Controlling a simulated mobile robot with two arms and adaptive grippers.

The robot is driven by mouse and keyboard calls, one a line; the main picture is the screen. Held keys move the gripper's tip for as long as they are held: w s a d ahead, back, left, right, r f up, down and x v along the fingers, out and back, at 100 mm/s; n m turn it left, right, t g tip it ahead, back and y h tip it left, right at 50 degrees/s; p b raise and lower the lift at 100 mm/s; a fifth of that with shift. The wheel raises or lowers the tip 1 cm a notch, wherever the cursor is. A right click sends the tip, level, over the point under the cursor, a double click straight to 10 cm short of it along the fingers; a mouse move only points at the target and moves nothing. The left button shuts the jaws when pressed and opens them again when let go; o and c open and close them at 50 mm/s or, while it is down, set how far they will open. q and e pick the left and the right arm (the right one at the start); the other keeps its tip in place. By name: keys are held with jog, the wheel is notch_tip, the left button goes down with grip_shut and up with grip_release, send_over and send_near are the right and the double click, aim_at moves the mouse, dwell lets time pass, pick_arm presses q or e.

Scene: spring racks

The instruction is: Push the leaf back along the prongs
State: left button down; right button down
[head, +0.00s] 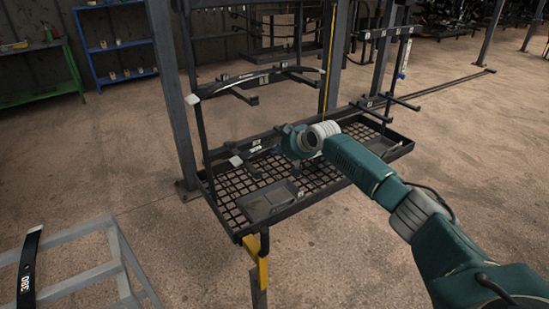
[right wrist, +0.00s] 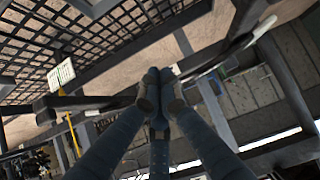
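A dark leaf (head: 264,151) with a pale end lies low on the rack, just above the mesh tray. My right gripper (head: 296,158) is at its middle and hides part of it. In the right wrist view, the fingertips of my right gripper (right wrist: 160,76) are together, with nothing seen between them. The leaf (right wrist: 92,102) runs to both sides behind them; whether they touch it I cannot tell. Another long dark leaf (head: 262,77) with pale ends rests on the prongs higher up. My left gripper is not in view.
The rack's mesh tray (head: 238,236) holds a shallow grey box (head: 270,202). A grey upright (head: 172,100) stands at its left. Open floor (head: 125,165) lies left of the rack.

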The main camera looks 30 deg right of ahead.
aim_at(272, 144)
jog(key=shift+w+a+r+b, duration=0.1)
jog(key=shift+w+a+b, duration=0.1)
jog(key=shift+w+b, duration=2)
jog(key=shift+w, duration=0.05)
jog(key=shift+s+d+r+p, duration=0.15)
jog(key=shift+s+p, duration=0.15)
jog(key=shift+p, duration=0.5)
jog(key=s+p, duration=0.5)
jog(key=p, duration=0.1)
jog(key=shift+s+d, duration=0.15)
jog(key=shift+s, duration=0.1)
jog(key=shift+f, duration=0.25)
